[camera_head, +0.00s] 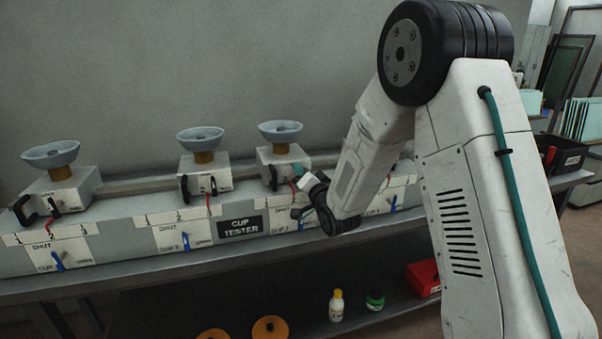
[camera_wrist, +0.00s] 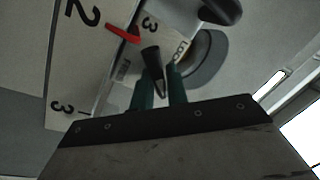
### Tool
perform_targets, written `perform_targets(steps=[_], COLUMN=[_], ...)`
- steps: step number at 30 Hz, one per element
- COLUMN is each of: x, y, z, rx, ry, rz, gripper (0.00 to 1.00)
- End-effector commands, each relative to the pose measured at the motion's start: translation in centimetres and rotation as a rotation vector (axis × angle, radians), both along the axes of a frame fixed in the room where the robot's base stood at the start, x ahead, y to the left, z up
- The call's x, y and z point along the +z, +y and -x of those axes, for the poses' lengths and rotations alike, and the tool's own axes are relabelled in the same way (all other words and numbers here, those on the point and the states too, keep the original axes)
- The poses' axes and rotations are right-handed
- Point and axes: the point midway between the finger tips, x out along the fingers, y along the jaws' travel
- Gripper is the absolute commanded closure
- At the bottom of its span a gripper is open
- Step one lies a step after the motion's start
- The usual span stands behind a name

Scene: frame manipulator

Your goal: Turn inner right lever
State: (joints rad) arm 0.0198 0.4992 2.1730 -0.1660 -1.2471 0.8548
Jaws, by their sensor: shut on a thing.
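The inner right station is a white block (camera_head: 270,158) with a pale blue suction cup (camera_head: 280,131) on top. My gripper (camera_head: 298,170) reaches its front face from the right. In the wrist view, the green fingers of my gripper (camera_wrist: 160,82) are closed around the short black lever (camera_wrist: 152,58), one on each side. The lever stands near the printed "3" and the "LOCK" and "FREE" lettering. In the head view the lever is largely hidden by the fingers. A red pointer (camera_wrist: 123,34) lies beside it, and a black curved handle (camera_wrist: 220,10) sits close by.
Two more cup stations, the inner left (camera_head: 205,165) and outer left (camera_head: 62,185), stand on the long grey bench. My arm hides most of the far right station. Blue levers (camera_head: 186,241) hang on the front panels. A "CUP TESTER" sign (camera_head: 240,227) is between them. Bottles (camera_head: 336,305) stand below.

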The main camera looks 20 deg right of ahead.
Motion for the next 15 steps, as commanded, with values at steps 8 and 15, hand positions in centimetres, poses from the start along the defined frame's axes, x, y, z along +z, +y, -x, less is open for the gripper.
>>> perform_targets(steps=[8, 15], x=[-0.47, -0.83], y=[-0.21, -0.32], z=[0.07, 0.07], rx=[0.0, 0.001], ry=[0.003, 0.004], rz=[-0.262, -0.478], gripper=[1.0, 1.0])
